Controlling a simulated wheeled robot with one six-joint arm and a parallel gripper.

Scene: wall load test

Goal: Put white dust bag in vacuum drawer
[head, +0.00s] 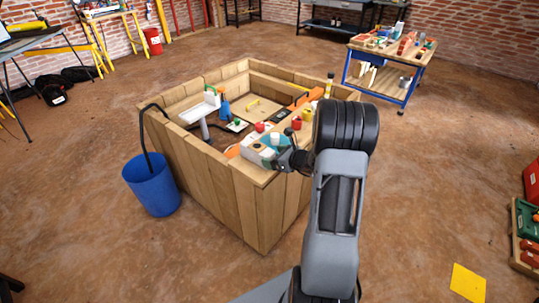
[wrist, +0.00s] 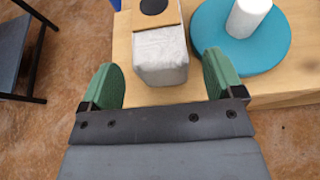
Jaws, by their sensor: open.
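The white dust bag (wrist: 160,52), a pale crinkled block with a brown card collar and a dark round hole, lies on the wooden ledge in the wrist view. In the head view, a pale block that seems to be it (head: 255,152) sits on the near ledge corner. My gripper (wrist: 162,70) is open, with green fingers to the left and right of the bag's near end. Gaps show on both sides, and I cannot tell their height relative to it. I cannot make out a vacuum drawer.
A teal disc (wrist: 212,42) bearing a white cylinder (wrist: 248,17) lies just right of the bag. The wooden enclosure (head: 245,205) holds several items along its ledge. A blue bucket (head: 151,187) with a black hose stands left. The floor around is mostly clear.

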